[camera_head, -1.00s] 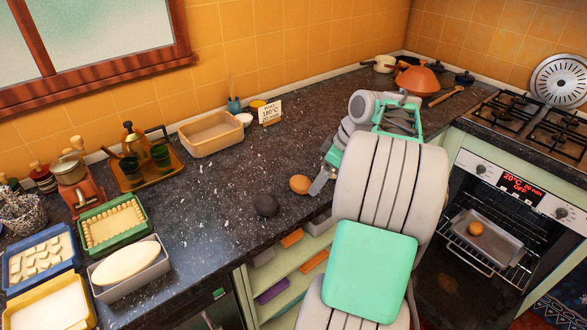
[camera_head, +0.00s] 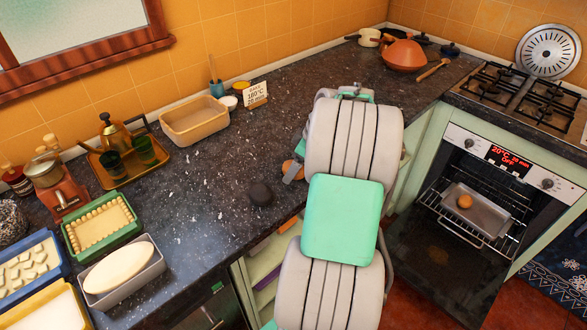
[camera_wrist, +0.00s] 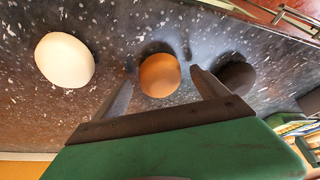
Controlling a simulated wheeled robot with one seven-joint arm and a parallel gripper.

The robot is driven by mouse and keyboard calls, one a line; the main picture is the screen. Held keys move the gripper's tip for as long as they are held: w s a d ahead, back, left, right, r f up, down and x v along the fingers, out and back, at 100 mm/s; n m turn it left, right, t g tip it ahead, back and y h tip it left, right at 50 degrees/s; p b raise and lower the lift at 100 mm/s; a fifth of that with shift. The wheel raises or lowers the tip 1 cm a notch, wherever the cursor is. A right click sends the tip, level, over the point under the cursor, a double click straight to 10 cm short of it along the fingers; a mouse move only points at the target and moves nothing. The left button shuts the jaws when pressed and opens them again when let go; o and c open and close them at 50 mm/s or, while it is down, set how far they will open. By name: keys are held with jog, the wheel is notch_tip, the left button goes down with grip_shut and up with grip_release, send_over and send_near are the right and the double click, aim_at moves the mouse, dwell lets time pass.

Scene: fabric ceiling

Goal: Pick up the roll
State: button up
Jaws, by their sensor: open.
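A round golden-brown roll (camera_wrist: 160,75) lies on the dark speckled counter, between the two spread fingers of my gripper (camera_wrist: 162,74) in the wrist view. Gaps show between it and both fingers; how far they stand above the counter is unclear. In the head view the roll (camera_head: 288,166) is partly covered by a finger. A pale roll (camera_wrist: 64,60) is on the left in the wrist view and hidden behind my arm in the head view. A dark, burnt-looking roll (camera_wrist: 236,77) is just beyond the right finger; it also shows in the head view (camera_head: 261,193).
Another roll (camera_head: 465,201) sits on a tray in the open oven. A tan bin (camera_head: 195,122), a small sign (camera_head: 255,95) and a tray with a kettle (camera_head: 92,163) stand along the wall. Dough trays fill the left. The middle counter is mostly clear.

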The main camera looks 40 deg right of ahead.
jog(key=c, duration=1.4)
jog(key=shift+c, duration=0.2)
jog(key=shift+r, duration=0.15)
